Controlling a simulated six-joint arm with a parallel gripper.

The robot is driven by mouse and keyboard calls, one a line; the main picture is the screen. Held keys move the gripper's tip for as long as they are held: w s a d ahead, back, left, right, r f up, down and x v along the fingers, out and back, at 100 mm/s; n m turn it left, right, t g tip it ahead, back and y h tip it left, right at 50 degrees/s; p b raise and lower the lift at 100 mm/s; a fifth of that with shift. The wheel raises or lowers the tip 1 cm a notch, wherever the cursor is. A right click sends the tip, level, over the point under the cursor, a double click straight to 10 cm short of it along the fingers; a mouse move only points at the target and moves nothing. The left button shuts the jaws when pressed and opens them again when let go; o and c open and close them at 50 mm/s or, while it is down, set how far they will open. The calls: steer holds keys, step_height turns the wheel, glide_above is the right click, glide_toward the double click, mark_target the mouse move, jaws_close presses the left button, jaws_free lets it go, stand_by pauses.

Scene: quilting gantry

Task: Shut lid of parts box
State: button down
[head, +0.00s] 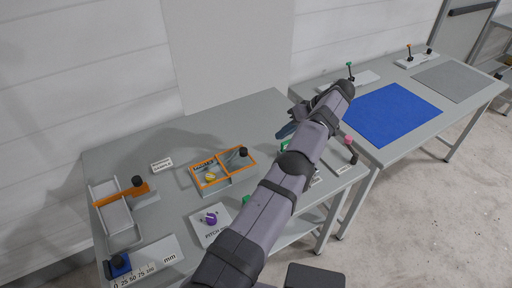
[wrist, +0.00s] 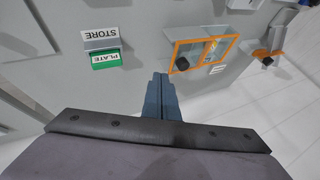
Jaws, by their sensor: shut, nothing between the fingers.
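The parts box (head: 212,187) is a grey tray on the left bench, with a yellow item visible inside its left part. Its lid is an orange-edged, see-through frame (head: 236,169) with a black knob (head: 243,152) toward the right end. I cannot tell exactly how far the lid covers the box. In the wrist view the orange frame (wrist: 204,38) and the knob (wrist: 183,63) lie ahead and to the right of the fingers. My gripper (head: 283,133) is shut and empty, above the bench to the right of the box and apart from it.
A purple-knobbed part on a white card (head: 211,222) lies in front of the box. An orange-barred rack (head: 117,213) and a blue block on a ruler (head: 119,265) are at left. A green-and-white sign (wrist: 103,50) shows in the wrist view.

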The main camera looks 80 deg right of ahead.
mark_target(228, 167)
steer(key=w+a+f, duration=0.1)
steer(key=w+f, duration=0.7)
steer(key=w, duration=0.1)
steer(key=shift+w+a, duration=0.2)
stand_by(0.7)
stand_by(0.5)
steer(key=w+a+b, duration=0.5)
steer(key=w+a, duration=0.2)
steer(key=shift+w+f, duration=0.1)
steer(key=shift+f, duration=0.05)
steer(key=shift+w+a+b, duration=0.3)
steer(key=shift+w+a, duration=0.05)
steer(key=shift+a, duration=0.15)
